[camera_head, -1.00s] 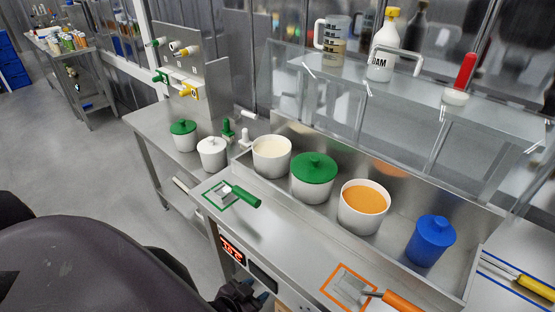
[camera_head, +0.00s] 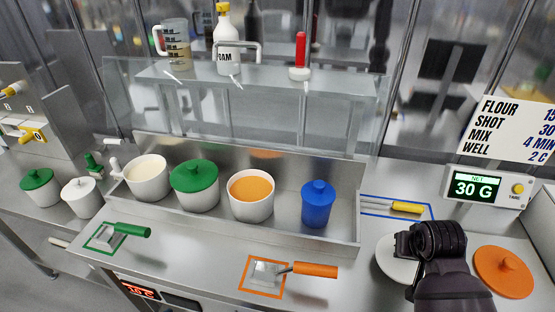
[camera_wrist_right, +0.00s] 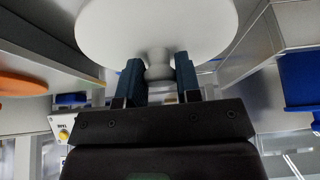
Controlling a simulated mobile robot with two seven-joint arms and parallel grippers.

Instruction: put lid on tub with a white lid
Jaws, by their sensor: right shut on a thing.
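The white lid (camera_head: 398,262) hangs from my right gripper (camera_wrist_right: 158,72), which is shut on its knob (camera_wrist_right: 158,68). The lid's disc (camera_wrist_right: 157,25) fills the top of the wrist view. In the head view my right wrist hides part of the lid and the fingertips. An open white tub with cream filling (camera_head: 147,181) stands at the left end of the steel trough, far left of the lid. A second open tub with orange filling (camera_head: 250,201) stands in the trough. A small white tub with a white lid (camera_head: 80,197) stands on the left counter. My left gripper is not in view.
A green-lidded tub (camera_head: 195,190) and a blue lidded tub (camera_head: 318,207) also stand in the trough (camera_head: 345,240). An orange lid (camera_head: 503,271) lies at right, below the scale display (camera_head: 485,187). Scrapers (camera_head: 315,269) lie in front. A raised shelf (camera_head: 270,82) stands behind.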

